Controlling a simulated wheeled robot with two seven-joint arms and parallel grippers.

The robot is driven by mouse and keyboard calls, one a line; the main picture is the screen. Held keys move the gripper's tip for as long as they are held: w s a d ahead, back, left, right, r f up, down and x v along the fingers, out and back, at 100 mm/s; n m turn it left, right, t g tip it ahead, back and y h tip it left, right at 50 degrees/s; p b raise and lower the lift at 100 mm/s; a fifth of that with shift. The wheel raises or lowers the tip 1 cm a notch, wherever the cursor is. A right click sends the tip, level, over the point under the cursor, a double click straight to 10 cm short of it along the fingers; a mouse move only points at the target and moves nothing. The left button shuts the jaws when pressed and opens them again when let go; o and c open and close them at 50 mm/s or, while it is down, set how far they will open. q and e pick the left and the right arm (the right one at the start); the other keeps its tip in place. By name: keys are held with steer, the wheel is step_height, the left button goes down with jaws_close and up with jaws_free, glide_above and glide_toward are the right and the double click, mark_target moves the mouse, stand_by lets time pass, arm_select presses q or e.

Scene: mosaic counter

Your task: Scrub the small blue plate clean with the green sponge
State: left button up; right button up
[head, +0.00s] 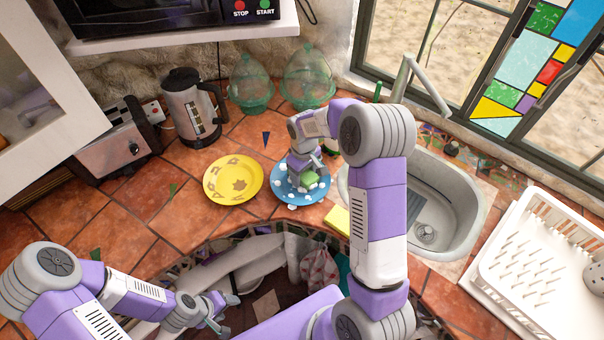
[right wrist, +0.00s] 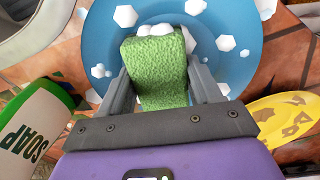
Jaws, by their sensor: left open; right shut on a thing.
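The small blue plate (head: 284,199) lies on the tiled counter in the middle of the head view, and it fills the upper part of the right wrist view (right wrist: 95,45). White foam blobs are scattered over it. My right gripper (head: 309,178) is shut on the green sponge (head: 314,182) over the plate. The sponge (right wrist: 158,75) shows between both fingers in the right wrist view, with white foam at its far end. Whether its underside touches the plate is hidden. My left gripper (head: 222,314) is open and empty, low in front of the counter.
A yellow plate (head: 232,179) with brown stains lies left of the blue plate. A soap bottle (right wrist: 32,128) stands near my right gripper. A yellow block (head: 338,219) lies at the counter's front edge. The sink (head: 440,205) and white dish rack (head: 540,260) are right.

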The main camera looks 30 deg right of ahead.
steer(key=shift+a, duration=0.1)
steer(key=shift+s+a+f, duration=0.1)
steer(key=shift+s+a, duration=0.15)
steer(key=shift+a, duration=0.55)
steer(key=shift+s+a, duration=0.25)
steer(key=shift+a, duration=0.55)
step_height(320, 180, up, 8)
steer(key=p, duration=0.5)
steer(key=shift+f, duration=0.15)
